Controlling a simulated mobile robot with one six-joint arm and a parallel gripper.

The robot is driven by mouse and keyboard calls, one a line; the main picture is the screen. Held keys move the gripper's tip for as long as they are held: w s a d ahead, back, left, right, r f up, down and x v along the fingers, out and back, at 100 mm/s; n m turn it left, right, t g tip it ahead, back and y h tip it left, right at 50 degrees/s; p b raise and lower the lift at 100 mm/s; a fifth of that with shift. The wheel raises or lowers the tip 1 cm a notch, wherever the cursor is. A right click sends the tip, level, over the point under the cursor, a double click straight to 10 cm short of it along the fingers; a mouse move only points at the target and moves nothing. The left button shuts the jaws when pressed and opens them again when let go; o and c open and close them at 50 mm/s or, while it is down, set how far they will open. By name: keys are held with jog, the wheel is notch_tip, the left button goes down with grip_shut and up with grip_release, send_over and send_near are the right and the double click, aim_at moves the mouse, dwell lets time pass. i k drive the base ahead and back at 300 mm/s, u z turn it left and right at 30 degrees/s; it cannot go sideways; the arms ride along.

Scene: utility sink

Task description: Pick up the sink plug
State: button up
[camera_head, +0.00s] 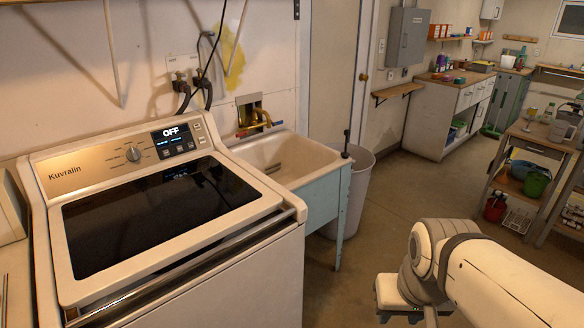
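The utility sink (290,158) has a pale basin on a light blue frame, just right of the washing machine. A small dark upright piece with a wider black base (346,150) stands on the sink's right rim; it may be the sink plug, but it is too small to be sure. The basin floor is only partly visible, and no other plug shows there. My arm enters from the lower right. My gripper (408,312) is at the bottom edge, partly cut off, in front of the sink and well apart from it. I cannot see whether its fingers are open.
The washing machine (165,215) fills the left side. A brass faucet (256,119) is on the wall behind the sink. A grey bin (362,180) stands right of the sink. A loaded wooden shelf cart (530,165) is at right. The middle floor is clear.

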aim_at(345, 155)
jog(key=z, duration=0.25)
jog(key=i, duration=2.7)
jog(key=u, duration=0.55)
